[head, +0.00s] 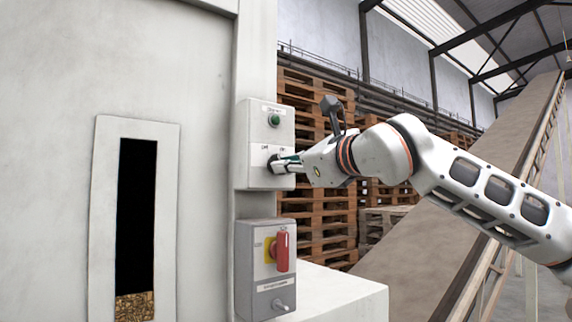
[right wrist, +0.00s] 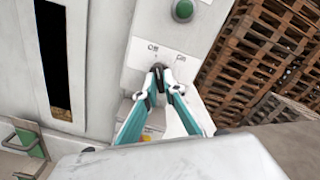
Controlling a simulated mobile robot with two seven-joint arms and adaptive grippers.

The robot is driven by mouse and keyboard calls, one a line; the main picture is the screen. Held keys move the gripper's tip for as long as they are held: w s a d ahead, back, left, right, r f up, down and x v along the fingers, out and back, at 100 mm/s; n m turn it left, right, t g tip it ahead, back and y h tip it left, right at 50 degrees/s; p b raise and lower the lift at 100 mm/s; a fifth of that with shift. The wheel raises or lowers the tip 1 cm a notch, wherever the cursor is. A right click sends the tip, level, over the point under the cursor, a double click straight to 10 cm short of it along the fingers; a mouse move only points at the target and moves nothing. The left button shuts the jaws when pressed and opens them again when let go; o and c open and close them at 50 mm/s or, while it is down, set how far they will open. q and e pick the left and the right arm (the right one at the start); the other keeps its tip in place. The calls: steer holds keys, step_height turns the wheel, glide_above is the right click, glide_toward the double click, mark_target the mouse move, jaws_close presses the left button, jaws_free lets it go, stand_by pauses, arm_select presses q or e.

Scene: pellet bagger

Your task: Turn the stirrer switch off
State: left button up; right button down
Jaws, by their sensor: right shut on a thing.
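The stirrer control box (head: 256,112) is a pale grey box on the machine's corner, with a green button (head: 274,120) at its top. Below the button is a black rotary switch knob (right wrist: 158,71), with small lettering on either side above it. My right gripper (head: 274,164) reaches in from the right, and its fingers are shut on the knob. In the right wrist view the two teal fingers (right wrist: 158,84) close in on the knob from both sides. The knob's exact pointing direction is mostly hidden by the fingertips. My left gripper is not in view.
A lower grey box (head: 247,270) with a red handle (head: 282,252) on yellow sits below the control box. A narrow window (head: 136,220) shows pellets at its bottom. Stacked wooden pallets (head: 312,215) and a sloping conveyor (head: 450,235) stand behind my right arm.

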steer(key=c, duration=2.1)
jaws_free()
steer(key=shift+c, duration=0.2)
steer(key=v, duration=1.2)
steer(key=shift+f, duration=0.1)
